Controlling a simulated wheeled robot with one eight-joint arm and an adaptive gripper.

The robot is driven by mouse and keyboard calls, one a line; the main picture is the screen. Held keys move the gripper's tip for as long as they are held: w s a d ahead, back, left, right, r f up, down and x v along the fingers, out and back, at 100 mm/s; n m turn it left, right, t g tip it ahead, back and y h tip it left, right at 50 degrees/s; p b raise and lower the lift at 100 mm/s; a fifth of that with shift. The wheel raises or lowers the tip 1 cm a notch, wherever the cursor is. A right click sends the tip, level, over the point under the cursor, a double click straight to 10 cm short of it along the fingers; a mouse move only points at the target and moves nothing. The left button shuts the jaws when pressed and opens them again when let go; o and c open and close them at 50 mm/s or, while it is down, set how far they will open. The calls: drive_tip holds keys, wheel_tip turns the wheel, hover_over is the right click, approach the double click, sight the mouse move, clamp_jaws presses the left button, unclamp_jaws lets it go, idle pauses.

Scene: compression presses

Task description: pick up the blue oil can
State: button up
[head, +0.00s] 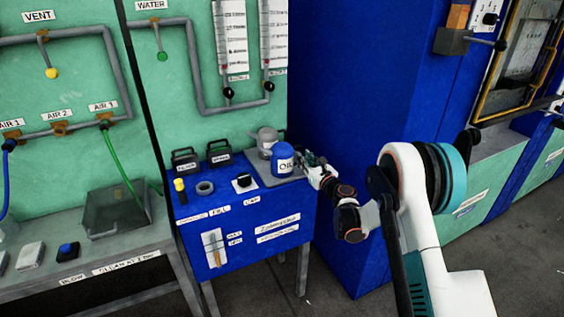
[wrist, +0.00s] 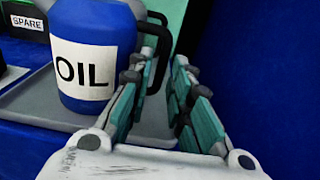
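The blue oil can (head: 283,158) stands upright on a grey tray at the back right of the small blue table. It has a white OIL label. In the wrist view the can (wrist: 95,22) is at the left, with its black handle (wrist: 161,50) on its right side. My gripper (head: 308,160) is just right of the can in the head view. In the wrist view my gripper (wrist: 165,60) is open, with the handle showing between and beyond the fingertips. The left finger hides part of the handle; contact cannot be told.
The grey tray (wrist: 28,103) lies under the can. A grey metal can (head: 267,137) stands behind it. Black boxes (head: 186,160), one marked SPARE in the wrist view, stand left on the blue table (head: 260,243). A tall blue press wall (head: 345,90) rises close at the right.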

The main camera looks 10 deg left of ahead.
drive_tip(key=b+x, duration=0.1)
drive_tip(key=x, duration=0.3)
drive_tip(key=shift+w, duration=0.2)
clamp_jaws()
drive_tip(key=shift+r, duration=0.1)
